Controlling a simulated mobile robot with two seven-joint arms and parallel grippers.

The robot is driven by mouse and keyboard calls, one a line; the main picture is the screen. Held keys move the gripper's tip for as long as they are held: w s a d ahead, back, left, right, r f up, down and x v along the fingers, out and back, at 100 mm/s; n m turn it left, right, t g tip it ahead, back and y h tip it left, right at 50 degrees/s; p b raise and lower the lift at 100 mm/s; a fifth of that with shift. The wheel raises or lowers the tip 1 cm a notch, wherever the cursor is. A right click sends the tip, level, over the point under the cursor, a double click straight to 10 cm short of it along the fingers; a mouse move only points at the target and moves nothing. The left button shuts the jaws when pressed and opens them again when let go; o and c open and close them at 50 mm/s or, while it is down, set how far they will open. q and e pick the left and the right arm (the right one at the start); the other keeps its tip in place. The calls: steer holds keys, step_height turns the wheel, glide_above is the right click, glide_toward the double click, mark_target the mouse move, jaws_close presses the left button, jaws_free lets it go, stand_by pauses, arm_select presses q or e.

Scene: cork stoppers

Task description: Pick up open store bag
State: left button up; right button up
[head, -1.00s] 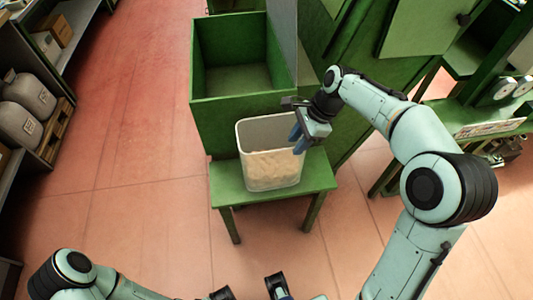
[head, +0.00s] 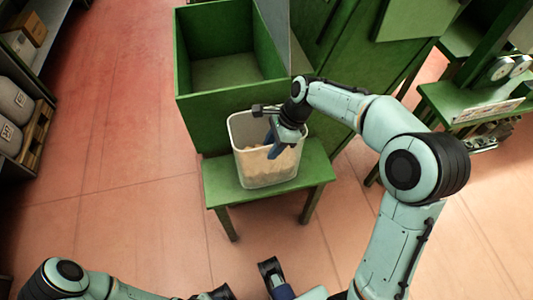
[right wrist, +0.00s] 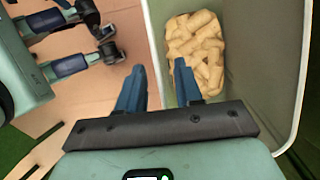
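The open store bag (head: 250,173) is a pale, translucent, box-shaped holder standing upright on a small green table (head: 225,192). Tan cork stoppers (right wrist: 196,46) lie inside it. My right gripper (head: 273,143) is at the bag's top. In the right wrist view, its two blue fingers are apart, with one outside the bag's wall and one inside, above the corks. The wall (right wrist: 158,45) runs between them; I cannot tell whether either finger touches it. My left gripper (head: 246,281) is low in the head view, away from the bag, with its fingers apart and empty.
A green open-topped bin (head: 225,115) stands right behind the table. Green cabinets and a green bench (head: 470,100) are at the right. Shelves with a wooden pallet (head: 38,130) are at the left. The red floor left of the table is clear.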

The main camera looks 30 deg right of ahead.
steer(key=shift+x, duration=1.05)
steer(key=shift+f, duration=0.3)
jaws_close()
steer(key=shift+r, duration=0.1)
stand_by(1.0)
